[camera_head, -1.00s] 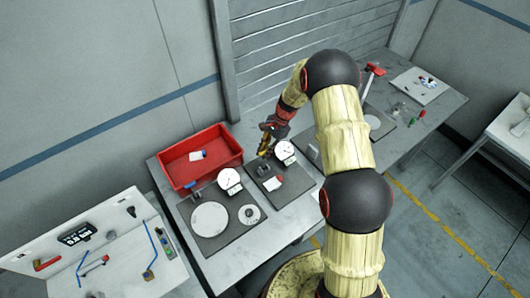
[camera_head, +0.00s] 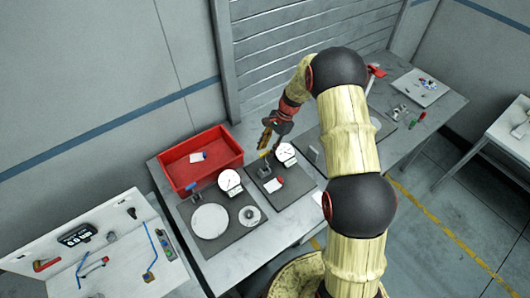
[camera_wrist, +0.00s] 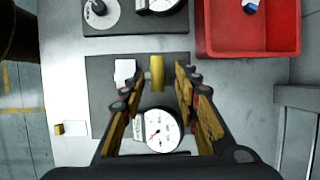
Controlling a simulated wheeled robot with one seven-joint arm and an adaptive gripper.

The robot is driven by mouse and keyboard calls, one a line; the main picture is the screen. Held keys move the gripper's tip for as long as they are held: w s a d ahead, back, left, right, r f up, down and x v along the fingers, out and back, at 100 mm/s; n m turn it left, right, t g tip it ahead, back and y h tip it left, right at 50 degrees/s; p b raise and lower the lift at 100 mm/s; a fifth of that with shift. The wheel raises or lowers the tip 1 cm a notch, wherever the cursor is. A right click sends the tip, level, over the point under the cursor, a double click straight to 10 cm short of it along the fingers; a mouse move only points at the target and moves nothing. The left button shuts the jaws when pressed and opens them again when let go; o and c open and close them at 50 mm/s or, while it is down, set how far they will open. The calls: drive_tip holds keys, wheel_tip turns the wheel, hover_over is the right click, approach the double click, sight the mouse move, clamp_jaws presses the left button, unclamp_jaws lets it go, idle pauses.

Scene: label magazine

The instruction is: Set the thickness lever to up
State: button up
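A dial gauge (camera_head: 286,153) stands on a dark plate (camera_head: 296,190) in the middle of the bench; its white dial (camera_wrist: 161,130) also shows in the wrist view. A yellow cylindrical grip (camera_wrist: 156,73), apparently the thickness lever's handle, shows beside the dial. In the head view a small yellow part (camera_head: 263,153) shows next to the gauge. My gripper (camera_head: 271,144) is above the gauge. In the wrist view my gripper (camera_wrist: 157,88) is open, with its fingers on either side of the yellow grip and dial in the picture. No contact is visible; the height gap is hard to judge.
A red bin (camera_head: 183,184) stands behind left, with a small item inside. A second dial gauge (camera_head: 229,180) and round discs (camera_head: 209,221) are on a neighbouring dark plate. A white block (camera_head: 274,184) lies before the middle gauge. A tool board (camera_head: 118,264) is at front left.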

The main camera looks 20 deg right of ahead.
drive_tip(key=v, duration=0.9)
drive_tip(key=shift+r, duration=0.15)
drive_tip(key=s+a+r+n+h+b, duration=0.15)
drive_tip(key=s+n+b, duration=0.35)
drive_tip(key=s, duration=0.5)
drive_tip(key=s+r+n+h+b, duration=0.25)
drive_tip(key=s+n+b, duration=0.25)
drive_tip(key=s, duration=0.5)
drive_tip(key=s+a+f+n+t+b, duration=0.1)
drive_tip(key=s+a+n+t+b, duration=0.1)
drive_tip(key=s+b, duration=0.5)
drive_tip(key=s+a+f+n+t+b, duration=0.2)
drive_tip(key=s+t+b, duration=0.2)
drive_tip(key=s+b, duration=0.3)
drive_tip(key=b, duration=0.2)
drive_tip(key=shift+s+a+h+b, duration=0.3)
drive_tip(key=shift+b, duration=0.05)
